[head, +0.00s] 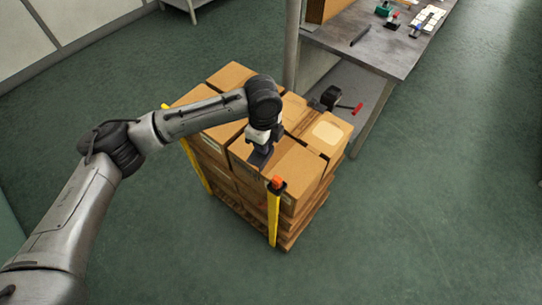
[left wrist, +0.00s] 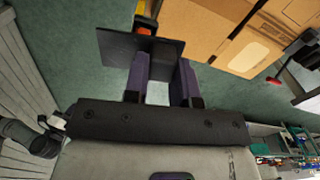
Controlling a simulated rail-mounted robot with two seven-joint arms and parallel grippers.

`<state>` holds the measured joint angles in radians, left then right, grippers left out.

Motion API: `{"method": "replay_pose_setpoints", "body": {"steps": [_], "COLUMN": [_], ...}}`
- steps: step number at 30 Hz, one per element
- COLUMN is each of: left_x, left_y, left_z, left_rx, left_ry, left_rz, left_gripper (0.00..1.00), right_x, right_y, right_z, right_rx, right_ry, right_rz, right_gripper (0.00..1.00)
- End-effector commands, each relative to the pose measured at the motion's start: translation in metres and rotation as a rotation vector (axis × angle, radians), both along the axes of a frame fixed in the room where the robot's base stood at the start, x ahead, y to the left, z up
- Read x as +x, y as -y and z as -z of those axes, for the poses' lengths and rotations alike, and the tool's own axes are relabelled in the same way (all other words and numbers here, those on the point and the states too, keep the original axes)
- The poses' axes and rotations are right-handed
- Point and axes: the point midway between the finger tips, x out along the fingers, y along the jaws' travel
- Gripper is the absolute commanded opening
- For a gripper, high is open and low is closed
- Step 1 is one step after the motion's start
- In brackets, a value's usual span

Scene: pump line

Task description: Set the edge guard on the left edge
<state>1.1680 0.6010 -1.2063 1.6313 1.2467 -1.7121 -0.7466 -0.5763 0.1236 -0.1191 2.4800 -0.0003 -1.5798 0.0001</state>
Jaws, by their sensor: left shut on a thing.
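My left gripper (head: 262,147) is above the front part of a stack of cardboard boxes (head: 290,165) on a wooden pallet (head: 286,240). It is shut on a dark, flat, angled piece, the edge guard (left wrist: 118,48), which shows best in the left wrist view between and beyond the two fingers (left wrist: 162,70). In the head view the guard (head: 261,158) is a small dark patch under the gripper, partly hidden. It looks close to the box tops, but I cannot tell whether it touches them. The stack's left edge is partly covered by my arm. My right gripper is not in view.
A yellow post (head: 273,218) with an orange top stands at the stack's front corner, and another yellow post (head: 196,165) at its left. A black tool with a red handle (head: 333,98) is at the stack's back. A grey workbench (head: 385,50) stands behind. Green floor is clear at right.

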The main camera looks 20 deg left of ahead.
Motion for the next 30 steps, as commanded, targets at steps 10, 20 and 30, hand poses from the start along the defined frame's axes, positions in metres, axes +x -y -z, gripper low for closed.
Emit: {"method": "replay_pose_setpoints", "body": {"steps": [10, 20, 30], "left_x": [0.017, 0.022, 0.023], "left_y": [0.006, 0.009, 0.01], "left_z": [0.046, 0.088, 0.107], "left_rx": [-0.002, -0.002, 0.0], "left_ry": [-0.004, -0.002, -0.001], "left_rz": [0.773, 1.417, 1.707], "left_gripper": [0.02, 0.02, 0.02], "right_x": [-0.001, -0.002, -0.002], "right_y": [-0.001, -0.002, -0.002], "right_z": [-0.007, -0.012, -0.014], "right_rx": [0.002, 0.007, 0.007], "right_ry": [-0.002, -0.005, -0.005], "right_rz": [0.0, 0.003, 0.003], "right_gripper": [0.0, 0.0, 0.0]}}
